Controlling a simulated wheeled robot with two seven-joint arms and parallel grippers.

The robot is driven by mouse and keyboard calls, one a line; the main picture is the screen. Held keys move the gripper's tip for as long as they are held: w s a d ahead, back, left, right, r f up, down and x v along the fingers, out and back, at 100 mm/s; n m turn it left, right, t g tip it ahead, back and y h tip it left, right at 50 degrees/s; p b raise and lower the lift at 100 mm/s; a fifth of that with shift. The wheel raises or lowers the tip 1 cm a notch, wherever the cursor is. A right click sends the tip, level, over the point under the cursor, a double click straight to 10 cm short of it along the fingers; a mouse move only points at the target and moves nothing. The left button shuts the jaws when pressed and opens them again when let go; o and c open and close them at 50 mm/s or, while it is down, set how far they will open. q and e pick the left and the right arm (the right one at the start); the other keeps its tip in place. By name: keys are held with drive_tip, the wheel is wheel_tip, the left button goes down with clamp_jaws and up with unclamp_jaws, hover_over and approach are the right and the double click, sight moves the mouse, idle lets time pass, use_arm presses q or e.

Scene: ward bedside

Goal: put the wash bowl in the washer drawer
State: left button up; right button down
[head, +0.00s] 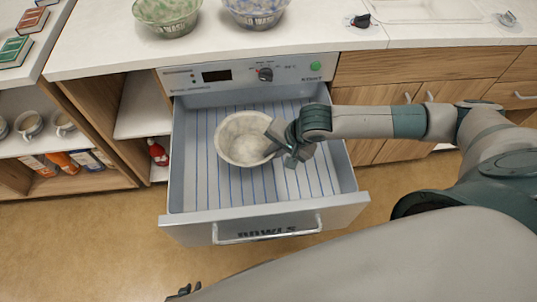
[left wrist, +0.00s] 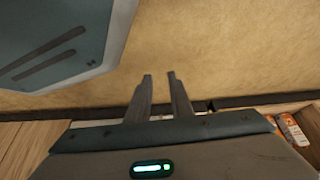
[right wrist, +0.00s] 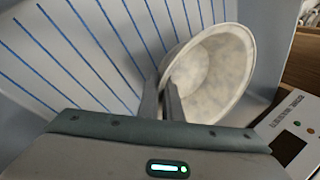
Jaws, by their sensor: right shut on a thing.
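The wash bowl (head: 241,139), whitish and round, is inside the open washer drawer (head: 312,180), over its blue-striped floor. My right gripper (head: 281,146) is shut on the bowl's right rim. In the right wrist view the fingers (right wrist: 168,92) pinch the wall of the bowl (right wrist: 215,70), which looks tilted there. I cannot tell whether the bowl's base touches the drawer floor. My left gripper (head: 184,291) barely shows at the bottom edge. In the left wrist view its fingers (left wrist: 160,76) are apart and empty above the floor.
The washer's control panel (head: 250,73) is above the drawer. A green bowl (head: 167,14) and a blue-patterned bowl (head: 256,10) stand on the counter (head: 110,45). Shelves with cups (head: 30,124) are at left. A red bottle (head: 158,153) stands beside the drawer. Much of the drawer is clear.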

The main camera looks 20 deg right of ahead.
sight(248, 144)
drive_tip(key=shift+w+a+f, duration=0.2)
drive_tip(key=shift+w+f, duration=0.25)
drive_tip(key=shift+w, duration=0.25)
use_arm(q)
drive_tip(key=shift+w+d+r, duration=0.1)
drive_tip(key=shift+w+d, duration=0.05)
use_arm(e)
drive_tip(key=shift+f, duration=0.5)
wheel_tip(248, 144, down, 2)
drive_tip(key=shift+f+p, duration=0.1)
drive_tip(key=shift+p, duration=0.35)
drive_tip(key=shift+f, duration=0.4)
use_arm(q)
drive_tip(key=shift+w+d+r+t, duration=0.3)
drive_tip(key=shift+w+d+t, duration=0.1)
drive_tip(key=shift+d, duration=0.05)
